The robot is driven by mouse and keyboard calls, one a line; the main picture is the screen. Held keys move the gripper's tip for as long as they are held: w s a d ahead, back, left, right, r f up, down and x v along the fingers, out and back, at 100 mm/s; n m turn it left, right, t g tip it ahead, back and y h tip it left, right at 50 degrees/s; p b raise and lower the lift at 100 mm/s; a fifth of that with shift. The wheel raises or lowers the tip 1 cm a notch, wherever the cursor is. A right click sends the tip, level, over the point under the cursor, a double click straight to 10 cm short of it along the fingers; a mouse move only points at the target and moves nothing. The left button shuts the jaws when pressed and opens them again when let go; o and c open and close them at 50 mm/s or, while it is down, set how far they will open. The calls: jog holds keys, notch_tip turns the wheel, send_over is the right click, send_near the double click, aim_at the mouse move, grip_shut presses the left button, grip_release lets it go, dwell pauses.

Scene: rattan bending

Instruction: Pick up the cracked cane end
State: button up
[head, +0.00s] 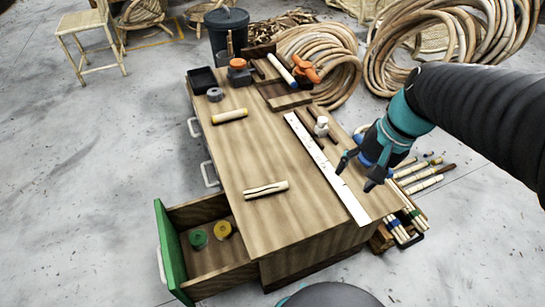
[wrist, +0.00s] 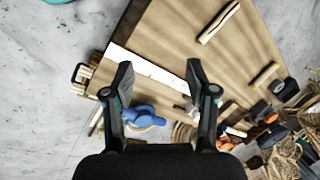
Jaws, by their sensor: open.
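The cracked cane end (head: 266,189), a short pale piece with a dark split along it, lies on the front part of the wooden bench top (head: 238,152). It also shows in the wrist view (wrist: 219,22), at the top right. My gripper (head: 356,174) is open and empty above the right edge of the bench, to the right of the cane end and well apart from it. In the wrist view, my gripper's fingers (wrist: 159,70) are spread, with the white ruler strip behind them.
The long white ruler strip (head: 325,166) runs along the bench's right side. Another short cane piece (head: 230,116) lies further back. The green-fronted drawer (head: 172,252) is open at left, holding green and yellow rolls.

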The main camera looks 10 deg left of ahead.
jog(key=w+a+f+m+g+y, duration=0.5)
jog(key=w+f, duration=0.3)
jog(key=w, duration=0.1)
jog(key=m+g+y+p, duration=0.1)
jog(key=m+y, duration=0.3)
send_near(273, 186)
jog(key=v, duration=0.2)
jog(key=shift+w+d+r, duration=0.15)
jog(key=shift+w+r, duration=0.15)
jog(key=shift+a+f, duration=0.15)
jog(key=shift+a, duration=0.05)
jog(key=x, duration=0.8)
jog(key=shift+s, duration=0.1)
jog(key=shift+x, duration=2.7)
jog(key=shift+s+d+f, duration=0.15)
grip_shut()
